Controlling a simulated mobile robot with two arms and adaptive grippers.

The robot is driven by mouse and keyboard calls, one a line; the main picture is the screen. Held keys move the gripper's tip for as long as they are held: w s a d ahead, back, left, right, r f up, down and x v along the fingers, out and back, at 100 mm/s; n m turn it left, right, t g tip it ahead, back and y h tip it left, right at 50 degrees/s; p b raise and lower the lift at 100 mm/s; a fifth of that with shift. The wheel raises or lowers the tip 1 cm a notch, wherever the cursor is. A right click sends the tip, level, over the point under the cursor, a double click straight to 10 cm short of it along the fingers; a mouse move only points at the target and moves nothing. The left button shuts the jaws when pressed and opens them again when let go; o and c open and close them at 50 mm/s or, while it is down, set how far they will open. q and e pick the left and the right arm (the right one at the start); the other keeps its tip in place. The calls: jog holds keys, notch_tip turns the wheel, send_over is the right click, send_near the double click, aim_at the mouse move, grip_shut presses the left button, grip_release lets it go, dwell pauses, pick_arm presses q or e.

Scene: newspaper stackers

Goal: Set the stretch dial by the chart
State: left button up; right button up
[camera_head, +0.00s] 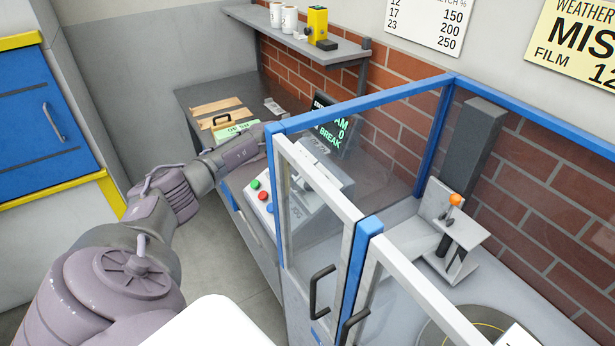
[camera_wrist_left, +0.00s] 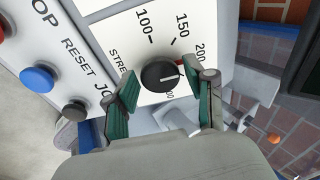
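The stretch dial (camera_wrist_left: 158,76) is a black round knob on a white panel in the left wrist view. Labels 100, 150 and 200 show; others are partly hidden by my fingers. My left gripper (camera_wrist_left: 168,79) is open, with one green-padded finger on each side of the knob and gaps visible. In the head view my left arm reaches the console (camera_head: 292,215), its gripper hidden behind the blue frame. The chart (camera_head: 428,22) on the wall pairs 12 with 150, 17 with 200, 23 with 250.
A yellow sign (camera_head: 578,45), cut off, reads WEATHER, MIS and FILM 12. A screen (camera_head: 333,128) shows 0 and BREAK. A blue-framed clear guard (camera_head: 365,105) stands right of my arm. Red, blue and dark buttons (camera_wrist_left: 38,78) sit left of the dial.

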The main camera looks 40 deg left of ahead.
pick_arm(q)
jog(key=shift+o, duration=0.4)
jog(key=v, duration=1.2)
jog(key=shift+a, duration=0.1)
